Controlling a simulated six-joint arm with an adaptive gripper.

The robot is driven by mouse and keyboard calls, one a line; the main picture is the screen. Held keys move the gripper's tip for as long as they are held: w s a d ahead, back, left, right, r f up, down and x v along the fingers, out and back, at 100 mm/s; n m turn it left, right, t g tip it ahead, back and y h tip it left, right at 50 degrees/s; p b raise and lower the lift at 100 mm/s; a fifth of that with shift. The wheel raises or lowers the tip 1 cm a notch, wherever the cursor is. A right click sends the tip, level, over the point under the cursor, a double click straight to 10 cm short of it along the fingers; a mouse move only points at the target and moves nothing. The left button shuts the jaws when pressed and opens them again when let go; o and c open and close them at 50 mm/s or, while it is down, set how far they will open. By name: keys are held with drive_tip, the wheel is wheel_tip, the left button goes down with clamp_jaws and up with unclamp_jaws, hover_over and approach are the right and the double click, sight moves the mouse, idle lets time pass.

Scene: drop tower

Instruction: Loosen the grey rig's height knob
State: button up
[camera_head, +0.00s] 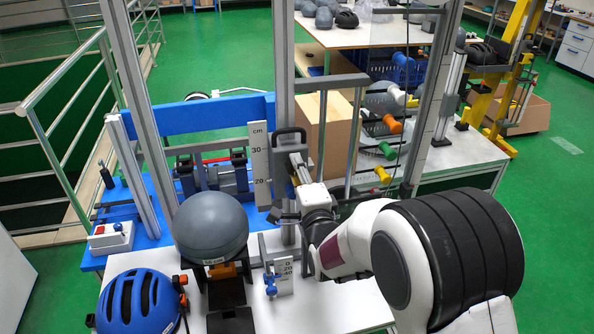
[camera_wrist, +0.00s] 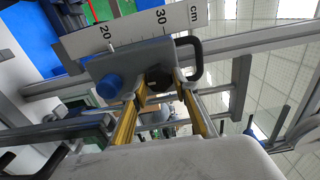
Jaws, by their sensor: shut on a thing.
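The grey rig's upright column (camera_head: 284,80) stands in the middle of the head view. A grey carriage (camera_wrist: 130,65) with a black loop handle (camera_head: 290,133) sits on it beside a white cm scale (camera_head: 258,160). In the wrist view the carriage bears a dark knob (camera_wrist: 159,77) and a blue knob (camera_wrist: 109,87) to its left. My gripper (camera_wrist: 160,84) is shut on the dark knob, with one yellowish finger on each side. In the head view my gripper (camera_head: 297,179) reaches the carriage from the lower right; the knob is hidden there.
A grey headform (camera_head: 211,225) and a blue helmet (camera_head: 140,302) are at the front left. A small scale with a blue clamp (camera_head: 271,284) is below my gripper. A cardboard box (camera_head: 325,135) and a rack with coloured handles (camera_head: 388,125) stand behind.

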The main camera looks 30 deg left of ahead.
drive_tip(key=o, duration=1.1)
drive_tip(key=shift+r, duration=0.1)
drive_tip(key=shift+s+d, duration=0.15)
drive_tip(key=v, duration=1.1)
drive_tip(key=shift+s+d, duration=0.2)
